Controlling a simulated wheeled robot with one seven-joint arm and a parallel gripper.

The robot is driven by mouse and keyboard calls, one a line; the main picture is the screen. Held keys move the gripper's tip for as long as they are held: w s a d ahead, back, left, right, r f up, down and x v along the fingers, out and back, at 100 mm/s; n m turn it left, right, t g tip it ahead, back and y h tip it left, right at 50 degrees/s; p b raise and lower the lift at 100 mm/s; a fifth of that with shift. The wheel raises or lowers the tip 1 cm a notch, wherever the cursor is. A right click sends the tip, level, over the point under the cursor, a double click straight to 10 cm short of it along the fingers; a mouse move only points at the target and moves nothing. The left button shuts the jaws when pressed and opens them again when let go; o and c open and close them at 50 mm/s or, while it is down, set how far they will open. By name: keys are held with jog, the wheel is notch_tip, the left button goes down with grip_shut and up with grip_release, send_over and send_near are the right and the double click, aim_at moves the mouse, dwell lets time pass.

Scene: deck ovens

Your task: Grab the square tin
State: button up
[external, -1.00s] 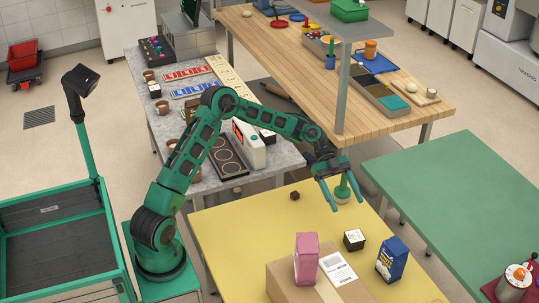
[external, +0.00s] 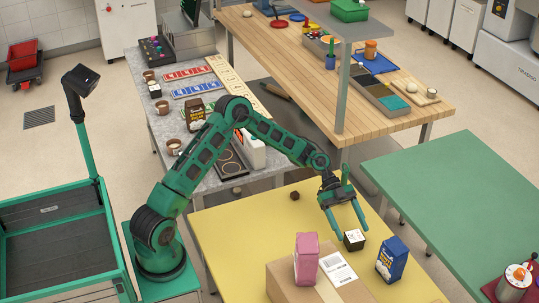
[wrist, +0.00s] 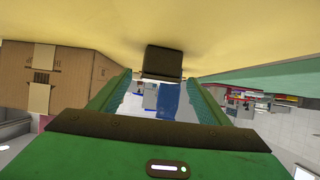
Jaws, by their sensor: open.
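The square tin (external: 354,240) is a small dark box with a white top on the yellow table (external: 245,225). In the wrist view the tin (wrist: 163,62) appears as a dark block just beyond and between the fingertips. My gripper (external: 352,231) is open and empty, reaching down over the table with its fingertips close to the tin's two sides. In the wrist view the gripper (wrist: 159,77) shows its fingers wide apart. I cannot tell whether either finger touches the tin.
A blue package (external: 391,258) stands right of the tin. A pink package (external: 306,260) stands on a cardboard box (external: 282,279) to its left. The left part of the yellow table is clear.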

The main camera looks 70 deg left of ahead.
jog(key=shift+d+f, duration=0.25)
jog(key=shift+d, duration=0.25)
jog(key=shift+c, duration=0.7)
jog(key=c, duration=1.2)
jog(key=shift+r, duration=0.2)
